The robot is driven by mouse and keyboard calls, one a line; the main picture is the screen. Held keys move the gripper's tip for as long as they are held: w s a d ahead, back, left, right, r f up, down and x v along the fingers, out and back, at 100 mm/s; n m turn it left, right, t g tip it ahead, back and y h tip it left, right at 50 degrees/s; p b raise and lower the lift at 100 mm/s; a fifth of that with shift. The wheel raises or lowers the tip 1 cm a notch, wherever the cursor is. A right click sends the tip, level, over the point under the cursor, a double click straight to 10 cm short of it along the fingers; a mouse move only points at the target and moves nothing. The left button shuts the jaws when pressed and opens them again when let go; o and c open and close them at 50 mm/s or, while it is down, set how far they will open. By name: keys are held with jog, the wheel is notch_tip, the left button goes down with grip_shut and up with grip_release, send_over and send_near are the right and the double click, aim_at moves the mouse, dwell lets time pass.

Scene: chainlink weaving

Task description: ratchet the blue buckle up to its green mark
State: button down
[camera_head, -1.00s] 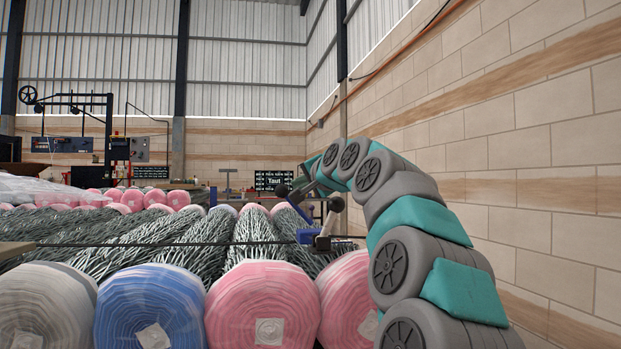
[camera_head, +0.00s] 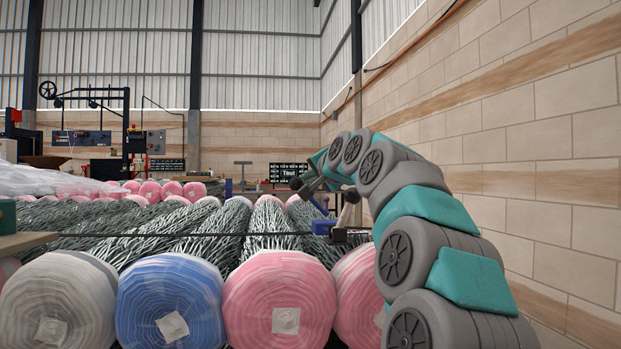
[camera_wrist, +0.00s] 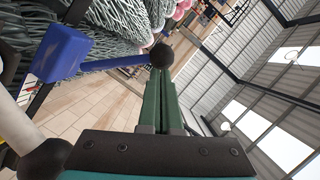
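The blue buckle (camera_head: 323,228) sits on a dark strap (camera_head: 190,235) stretched across the wire rolls. In the wrist view the buckle (camera_wrist: 62,52) is at upper left, with a blue bar running right to a black ball knob (camera_wrist: 161,55). A pale lever (camera_wrist: 14,122) with another black knob (camera_wrist: 45,160) is at lower left. My gripper (camera_wrist: 160,82) has its dark green fingers together, with their tips at the first knob; I cannot tell whether they touch it. In the head view my gripper (camera_head: 311,186) is above the buckle. I cannot make out the green mark.
Wrapped rolls, grey (camera_head: 55,300), blue (camera_head: 170,300) and pink (camera_head: 278,300), fill the front. Wire mesh (camera_head: 205,235) lies behind them. A dark board reading "Taut" (camera_head: 289,171) stands at the back. A block wall (camera_head: 560,160) closes the right side.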

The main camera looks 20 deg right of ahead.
jog(key=shift+w+a+f+n+g+h+b, duration=0.2)
jog(key=shift+a+f+n+g+h+b, duration=0.1)
jog(key=shift+a+f+n, duration=0.5)
jog(key=shift+w+a+f+n+g+h+b, duration=0.2)
jog(key=shift+a+f+n+g+h+b, duration=0.1)
jog(key=shift+a+f+n, duration=0.55)
jog(key=shift+w+a+f+n+g+h+b, duration=0.25)
jog(key=shift+a+f+n, duration=0.35)
jog(key=shift+n, duration=0.45)
jog(key=shift+d+f, duration=0.1)
jog(key=s+r, duration=0.1)
jog(key=s+r+p, duration=0.1)
jog(key=d+r, duration=0.1)
jog(key=r, duration=0.1)
jog(key=shift+s+p, duration=0.3)
jog(key=shift+s, duration=0.1)
jog(key=b+v, duration=0.1)
jog(key=v, duration=0.8)
jog(key=shift+s+f, duration=0.25)
jog(key=shift+f, duration=0.05)
jog(key=c, duration=1.6)
grip_release()
jog(key=shift+a, duration=0.1)
